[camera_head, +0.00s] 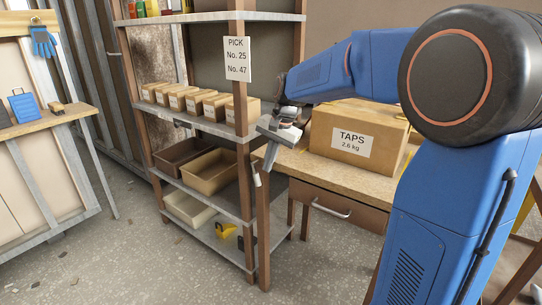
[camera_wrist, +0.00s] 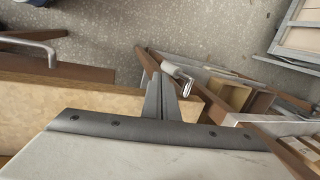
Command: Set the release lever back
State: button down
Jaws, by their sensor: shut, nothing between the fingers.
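A small pale metal lever (camera_head: 257,176) sits at the wooden post between the shelf rack and the desk. In the wrist view a shiny, bent lever (camera_wrist: 178,74) shows just beyond my fingertips. My gripper (camera_head: 268,164) points down beside the post, close to the lever. It also shows in the wrist view (camera_wrist: 162,84) with its fingers together and nothing held. I cannot tell whether the fingertips touch the lever. The lever's mount is partly hidden.
The desk (camera_head: 291,164) carries a TAPS carton (camera_head: 355,131) and has a drawer handle (camera_head: 330,209). The shelf rack (camera_head: 220,130) holds several small boxes and open bins. A workbench (camera_head: 45,119) stands at the left. The floor between is mostly clear.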

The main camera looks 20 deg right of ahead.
aim_at(256, 176)
jog(key=x, duration=0.4)
jog(key=shift+w+a+f, duration=0.1)
jog(key=shift+f, duration=0.15)
jog(key=shift+w+a+f, duration=0.25)
jog(key=shift+w+f, duration=0.1)
jog(key=shift+f, duration=0.3)
jog(key=shift+r, duration=0.1)
